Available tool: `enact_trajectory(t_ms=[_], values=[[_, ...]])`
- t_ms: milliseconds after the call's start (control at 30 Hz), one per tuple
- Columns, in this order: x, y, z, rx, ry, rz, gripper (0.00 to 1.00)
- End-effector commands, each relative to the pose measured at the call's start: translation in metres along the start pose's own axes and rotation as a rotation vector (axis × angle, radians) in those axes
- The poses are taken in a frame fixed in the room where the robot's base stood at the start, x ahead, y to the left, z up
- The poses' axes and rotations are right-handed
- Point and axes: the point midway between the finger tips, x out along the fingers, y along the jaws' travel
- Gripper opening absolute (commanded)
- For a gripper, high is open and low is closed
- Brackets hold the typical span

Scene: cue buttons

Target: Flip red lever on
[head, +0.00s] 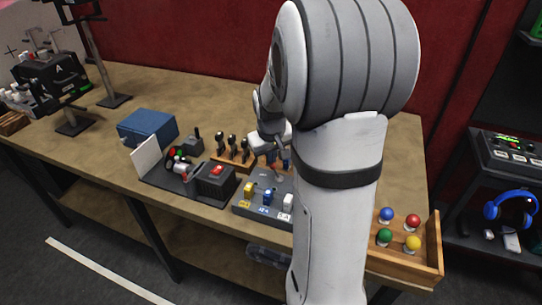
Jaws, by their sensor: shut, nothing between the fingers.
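A small red part (216,169), which looks like the red lever, sits on top of a black box (214,186) left of centre on the table. It is too small to tell which way it is set. My gripper (279,178) is right of the red part, apart from it, low over the back of a grey panel (246,208). Its fingers point down and are shut and empty. My arm hides part of the table and the panel's right side.
A wooden rack (234,160) with black handles stands behind. A wooden tray (400,264) with coloured balls is at right. A blue box (148,127) is at left; the table behind it is clear.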

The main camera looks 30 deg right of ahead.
Motion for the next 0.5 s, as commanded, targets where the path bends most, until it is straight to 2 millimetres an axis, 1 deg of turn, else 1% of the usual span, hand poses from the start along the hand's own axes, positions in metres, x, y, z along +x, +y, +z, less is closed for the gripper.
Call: enact_trajectory(t_ms=[100, 400, 500], values=[[0.0, 0.005, 0.003, 0.007, -0.002, 0.002, 0.0], [-0.003, 0.014, 0.012, 0.046, 0.091, -0.086, 0.0], [-0.003, 0.017, 0.014, 0.044, 0.089, -0.083, 0.0]])
